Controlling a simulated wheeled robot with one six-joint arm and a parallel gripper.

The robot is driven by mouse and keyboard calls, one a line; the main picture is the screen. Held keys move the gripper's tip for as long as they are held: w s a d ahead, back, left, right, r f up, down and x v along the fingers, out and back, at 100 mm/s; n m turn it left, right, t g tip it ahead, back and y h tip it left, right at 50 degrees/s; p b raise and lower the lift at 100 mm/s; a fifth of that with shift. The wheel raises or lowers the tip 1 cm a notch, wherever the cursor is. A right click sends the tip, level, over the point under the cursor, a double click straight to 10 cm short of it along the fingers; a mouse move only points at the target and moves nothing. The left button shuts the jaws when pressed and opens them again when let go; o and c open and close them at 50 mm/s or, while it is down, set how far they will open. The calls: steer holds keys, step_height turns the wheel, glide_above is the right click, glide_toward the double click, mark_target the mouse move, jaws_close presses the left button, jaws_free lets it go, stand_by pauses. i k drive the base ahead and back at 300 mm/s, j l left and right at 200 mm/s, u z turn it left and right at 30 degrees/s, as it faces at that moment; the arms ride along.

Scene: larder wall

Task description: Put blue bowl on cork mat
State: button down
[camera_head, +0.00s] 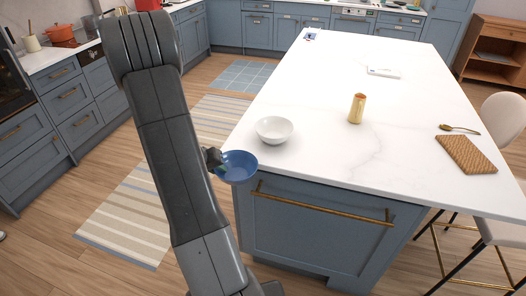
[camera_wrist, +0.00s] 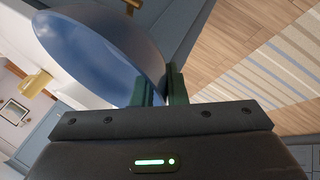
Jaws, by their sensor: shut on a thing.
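The blue bowl (camera_head: 238,168) is held by its rim in my gripper (camera_head: 216,160), just off the near left corner of the white island. In the wrist view the bowl (camera_wrist: 95,55) fills the upper left, with its rim between the fingers of my gripper (camera_wrist: 160,88). The bowl looks roughly level in the head view. The cork mat (camera_head: 467,154) lies flat near the island's right edge, well to the right of the bowl. It is brown with a woven-looking pattern, and nothing stands on it.
On the white island top (camera_head: 330,160) stand a white bowl (camera_head: 274,130) close to the blue bowl and a gold vase (camera_head: 356,108). A gold spoon (camera_head: 459,128) lies behind the mat. A white chair (camera_head: 500,122) stands at the right. The front middle of the top is clear.

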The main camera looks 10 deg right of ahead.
mark_target(466, 151)
steer(key=k+l+u, duration=0.15)
steer(key=k+l, duration=0.2)
steer(key=l, duration=0.3)
steer(key=k+l+u, duration=0.1)
steer(key=k+l, duration=0.25)
steer(key=l, duration=0.3)
steer(key=k+l+u, duration=0.15)
steer(key=k+l, duration=0.25)
steer(key=l, duration=0.2)
steer(key=k+l+u, duration=0.1)
steer(key=k+l, duration=0.3)
steer(key=l, duration=0.2)
